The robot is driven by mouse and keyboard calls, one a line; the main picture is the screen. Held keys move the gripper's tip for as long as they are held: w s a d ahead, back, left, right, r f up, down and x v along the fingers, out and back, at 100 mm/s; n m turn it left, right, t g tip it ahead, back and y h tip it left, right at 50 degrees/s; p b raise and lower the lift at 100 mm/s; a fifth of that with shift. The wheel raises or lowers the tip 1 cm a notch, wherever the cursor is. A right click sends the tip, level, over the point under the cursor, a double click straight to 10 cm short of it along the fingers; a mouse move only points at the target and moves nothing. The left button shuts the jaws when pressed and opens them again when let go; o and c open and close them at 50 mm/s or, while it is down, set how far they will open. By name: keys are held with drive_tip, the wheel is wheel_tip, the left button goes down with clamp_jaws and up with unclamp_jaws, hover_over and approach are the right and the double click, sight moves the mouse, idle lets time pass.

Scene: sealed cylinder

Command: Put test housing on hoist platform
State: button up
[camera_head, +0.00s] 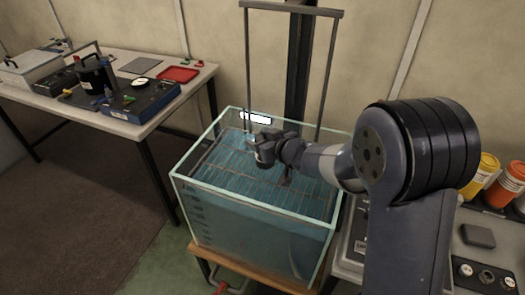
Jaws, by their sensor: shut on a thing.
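My gripper (256,146) is over the glass water tank (262,212), above the wire-rack hoist platform (225,165). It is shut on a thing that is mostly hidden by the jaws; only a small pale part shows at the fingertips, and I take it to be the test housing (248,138). The platform is a slatted grid inside the tank, joined to a tall grey hoist frame (247,60). I cannot tell whether the held thing touches the grid.
The tank stands on a wooden stand (262,273). A left table (150,122) holds a blue instrument box (140,98), a black cylinder (97,75) and a red tray (178,74). Yellow (482,173) and orange (504,186) containers stand on the right bench. Floor at left is clear.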

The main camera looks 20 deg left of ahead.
drive_tip(key=shift+f, duration=1.45)
drive_tip(key=shift+f+b, duration=0.2)
drive_tip(key=shift+b, duration=0.15)
drive_tip(key=o, duration=1.3)
drive_tip(key=shift+r, duration=0.15)
drive_tip(key=v, duration=1.2)
drive_tip(key=shift+r+p, duration=0.1)
drive_tip(key=shift+p, duration=0.2)
